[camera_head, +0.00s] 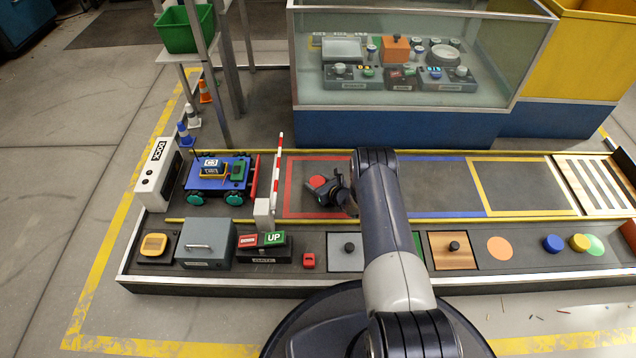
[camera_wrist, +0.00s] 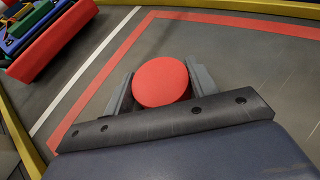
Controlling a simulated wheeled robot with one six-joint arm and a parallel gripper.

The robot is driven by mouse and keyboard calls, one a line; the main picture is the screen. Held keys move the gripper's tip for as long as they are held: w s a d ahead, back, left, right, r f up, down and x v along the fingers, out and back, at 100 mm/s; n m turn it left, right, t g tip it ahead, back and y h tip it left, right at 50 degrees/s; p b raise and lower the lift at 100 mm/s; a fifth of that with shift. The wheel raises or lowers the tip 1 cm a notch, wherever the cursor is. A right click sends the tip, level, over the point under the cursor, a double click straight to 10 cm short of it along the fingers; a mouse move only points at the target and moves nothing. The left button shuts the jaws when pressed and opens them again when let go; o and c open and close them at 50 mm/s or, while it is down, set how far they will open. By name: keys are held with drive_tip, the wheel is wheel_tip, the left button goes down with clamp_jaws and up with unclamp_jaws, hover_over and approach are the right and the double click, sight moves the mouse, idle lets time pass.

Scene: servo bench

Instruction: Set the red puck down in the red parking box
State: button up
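The red puck (camera_wrist: 161,82) sits between the two fingers of my gripper (camera_wrist: 160,84) in the wrist view, with a finger against each side. In the head view the puck (camera_head: 317,181) shows at the far-left side of my gripper (camera_head: 324,188), partly covered by it. The red parking box is a red outline (camera_head: 289,188) on the dark lane, and it also shows in the wrist view (camera_wrist: 98,82). The puck appears inside this outline. Whether its underside touches the floor cannot be told. My arm hides the box's right part.
A striped barrier arm (camera_head: 277,172) stands upright just left of the box, with a blue cart (camera_head: 215,180) beyond it. A blue-outlined bay and a yellow-outlined bay (camera_head: 520,187) lie empty to the right. A bench strip with an UP/DOWN switch (camera_head: 262,240) runs along the front.

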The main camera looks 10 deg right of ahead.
drive_tip(key=o, duration=0.4)
drive_tip(key=shift+r, duration=0.25)
drive_tip(key=p+v, duration=0.4)
drive_tip(key=v, duration=0.7)
drive_tip(key=shift+w+p, duration=0.1)
drive_tip(key=shift+p, duration=0.3)
drive_tip(key=shift+s+d+r, duration=0.15)
drive_tip(key=shift+s+d, duration=0.05)
drive_tip(key=shift+s, duration=0.3)
